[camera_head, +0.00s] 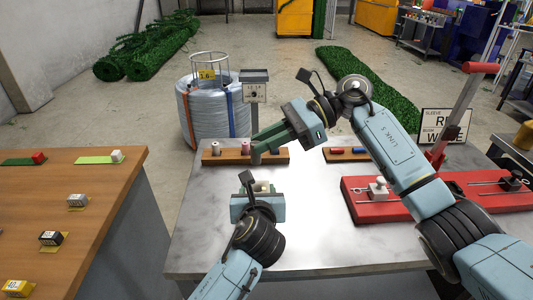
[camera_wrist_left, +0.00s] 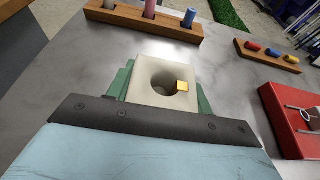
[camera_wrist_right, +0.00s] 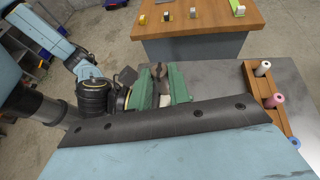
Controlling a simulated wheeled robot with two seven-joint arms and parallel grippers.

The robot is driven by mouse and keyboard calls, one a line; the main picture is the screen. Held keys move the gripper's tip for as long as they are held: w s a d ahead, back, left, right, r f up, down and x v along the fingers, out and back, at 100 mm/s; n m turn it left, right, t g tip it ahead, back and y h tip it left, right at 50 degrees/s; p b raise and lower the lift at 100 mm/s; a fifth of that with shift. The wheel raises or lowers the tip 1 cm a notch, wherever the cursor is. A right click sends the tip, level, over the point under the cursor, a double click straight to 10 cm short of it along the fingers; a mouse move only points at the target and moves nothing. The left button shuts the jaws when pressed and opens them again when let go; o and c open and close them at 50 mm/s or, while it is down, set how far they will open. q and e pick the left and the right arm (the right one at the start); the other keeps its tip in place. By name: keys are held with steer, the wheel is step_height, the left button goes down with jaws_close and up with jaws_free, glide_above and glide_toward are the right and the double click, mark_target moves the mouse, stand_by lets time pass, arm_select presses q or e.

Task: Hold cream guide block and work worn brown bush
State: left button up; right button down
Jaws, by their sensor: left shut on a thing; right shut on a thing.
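The cream guide block (camera_wrist_left: 143,92) is in my left gripper (camera_head: 260,192), low over the grey table. In the left wrist view its round bore faces the camera and looks empty, with a small yellow mark at the rim. The green jaws of my left gripper press on both sides of the block. My right gripper (camera_head: 258,150) is above and behind the block, apart from it, in front of the wooden rack. In the right wrist view a dark brownish piece (camera_wrist_right: 158,70), seemingly the worn brown bush, shows between its green jaws, mostly hidden.
A wooden rack (camera_wrist_left: 120,20) with pink and blue bushes stands behind the grippers. A small rack (camera_head: 345,154) with red and blue pins is to its right. A red lever fixture (camera_head: 400,211) fills the table's right side. A brown bench (camera_head: 60,220) stands left. The table's front is clear.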

arm_select(q)
steer(key=o, duration=1.2)
steer(key=shift+s, duration=0.1)
